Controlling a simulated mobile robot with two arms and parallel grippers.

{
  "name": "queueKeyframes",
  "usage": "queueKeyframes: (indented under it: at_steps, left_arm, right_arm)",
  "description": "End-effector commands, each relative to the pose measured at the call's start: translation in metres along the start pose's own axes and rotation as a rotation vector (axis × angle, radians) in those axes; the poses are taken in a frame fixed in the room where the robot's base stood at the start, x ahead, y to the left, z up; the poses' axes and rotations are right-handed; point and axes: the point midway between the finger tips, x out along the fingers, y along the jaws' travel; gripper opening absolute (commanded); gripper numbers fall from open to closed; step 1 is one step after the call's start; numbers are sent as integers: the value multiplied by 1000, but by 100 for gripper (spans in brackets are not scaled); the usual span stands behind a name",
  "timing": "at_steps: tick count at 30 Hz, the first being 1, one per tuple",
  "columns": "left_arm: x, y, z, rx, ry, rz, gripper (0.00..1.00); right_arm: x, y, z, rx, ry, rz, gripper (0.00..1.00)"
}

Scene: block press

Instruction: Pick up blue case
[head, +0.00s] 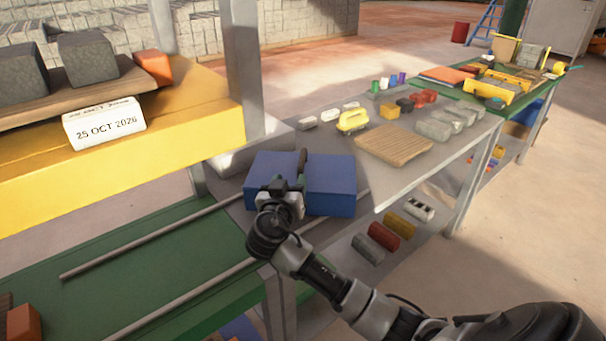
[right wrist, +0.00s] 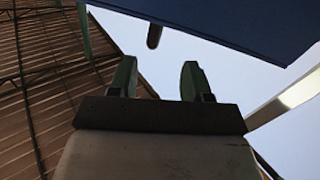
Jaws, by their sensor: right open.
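The blue case (head: 331,187) lies on the near end of the grey table. The case's blue surface (right wrist: 230,22) fills the top of that view, beyond the fingertips. Whether the fingers touch it cannot be told. My left gripper is out of view.
A wooden board (head: 394,147), a yellow-handled tool (head: 352,121) and several small blocks sit farther along the table. A yellow press beam (head: 190,120) with a dated white block (head: 104,123) stands at left. Metal rails (head: 150,237) run over a green bench at lower left.

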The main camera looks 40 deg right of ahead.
Motion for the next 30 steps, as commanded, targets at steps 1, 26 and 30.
queueKeyframes:
  at_steps: [1,26,30]
  left_arm:
    - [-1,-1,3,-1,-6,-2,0]
    - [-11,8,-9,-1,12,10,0]
    - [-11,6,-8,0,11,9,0]
  right_arm:
    - [6,1,-1,-2,2,2,49]
    - [63,8,2,1,-1,0,40]
    - [63,8,2,1,-1,0,18]
